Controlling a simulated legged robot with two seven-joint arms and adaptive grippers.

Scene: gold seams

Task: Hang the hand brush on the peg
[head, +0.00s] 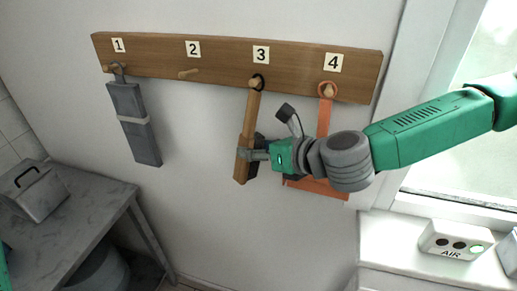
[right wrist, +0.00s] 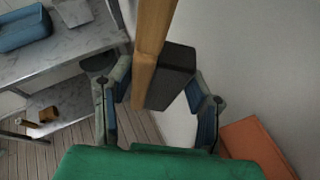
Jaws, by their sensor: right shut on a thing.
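The hand brush (head: 252,108) has a wooden handle and back, dark bristles and a black loop at its top. It hangs nearly upright below the number 3, and its loop shows at peg 3 (head: 256,83), seemingly around it. My right gripper (head: 254,154) is shut on the lower part of the brush. In the right wrist view the brush (right wrist: 152,45) and its dark bristle block (right wrist: 170,76) stand between the fingers of the right gripper (right wrist: 158,105). Peg 2 (head: 189,73) is bare. My left gripper is out of view.
The wooden board (head: 222,59) carries numbered pegs. A grey strip-like item (head: 128,105) hangs on peg 1. An orange dustpan (head: 325,118) hangs on peg 4, partly behind my right arm. A grey table (head: 95,195) stands left; a white AIR box (head: 451,241) sits on the sill.

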